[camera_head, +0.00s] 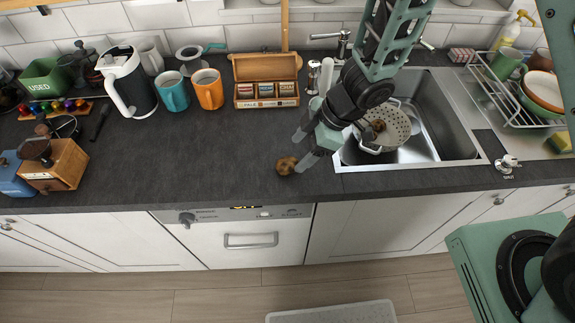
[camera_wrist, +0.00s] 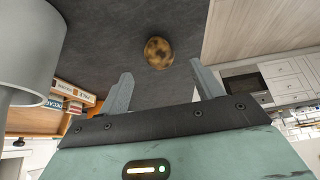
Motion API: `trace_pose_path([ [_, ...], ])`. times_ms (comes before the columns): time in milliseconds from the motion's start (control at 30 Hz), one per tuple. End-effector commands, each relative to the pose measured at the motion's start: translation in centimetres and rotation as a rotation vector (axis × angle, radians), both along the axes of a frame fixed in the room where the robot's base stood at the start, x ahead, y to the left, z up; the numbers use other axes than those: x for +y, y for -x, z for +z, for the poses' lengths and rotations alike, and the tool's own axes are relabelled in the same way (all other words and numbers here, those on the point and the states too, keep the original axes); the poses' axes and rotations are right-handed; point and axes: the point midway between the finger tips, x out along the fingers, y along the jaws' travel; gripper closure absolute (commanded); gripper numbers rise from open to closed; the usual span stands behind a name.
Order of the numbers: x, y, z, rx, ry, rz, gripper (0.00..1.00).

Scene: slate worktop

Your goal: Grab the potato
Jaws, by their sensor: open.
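The potato (camera_head: 286,165) is small, brown and mottled, and lies on the slate worktop (camera_head: 225,165) near its front edge, left of the sink. My gripper (camera_head: 302,150) is open and empty, just above and right of the potato in the head view. In the wrist view the potato (camera_wrist: 158,52) shows whole, beyond and between the two fingertips of my gripper (camera_wrist: 160,85), apart from both. A second brown, potato-like thing (camera_head: 378,125) sits in the colander over the sink, partly hidden by my arm.
The sink (camera_head: 440,110) with a pale colander (camera_head: 397,128) is right of my gripper. A wooden tea box (camera_head: 266,70), an orange mug (camera_head: 208,92) and a teal mug (camera_head: 173,92) stand behind. The worktop left of the potato is clear.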

Motion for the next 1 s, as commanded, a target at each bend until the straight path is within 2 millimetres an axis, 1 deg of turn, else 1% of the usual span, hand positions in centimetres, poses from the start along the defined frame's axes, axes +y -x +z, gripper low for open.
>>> trace_pose_path([
  [133,0.5,0.0,-1.0,0.002,0.001,0.001,0.34],
  [300,1.5,0.1,-3.0,0.003,0.002,0.001,0.34],
  [433,2.2,0.0,-4.3,0.002,0.001,-0.001,0.34],
  [533,2.5,0.0,-4.7,0.0,0.0,0.0,0.34],
  [733,2.5,-0.1,-4.7,-0.001,-0.001,0.0,0.34],
  [767,2.5,-0.1,-4.7,0.0,-0.001,-0.001,0.37],
  [800,2.5,0.0,-4.7,0.0,-0.001,-0.001,0.48],
  [867,2.5,0.0,-4.7,0.0,-0.001,-0.001,0.65],
  [900,2.5,0.0,-4.7,0.0,-0.001,-0.001,0.76],
  [933,2.5,0.0,-4.7,0.0,-0.001,-0.001,0.83],
  [1000,2.5,0.0,-4.7,0.0,-0.001,-0.001,0.83],
])
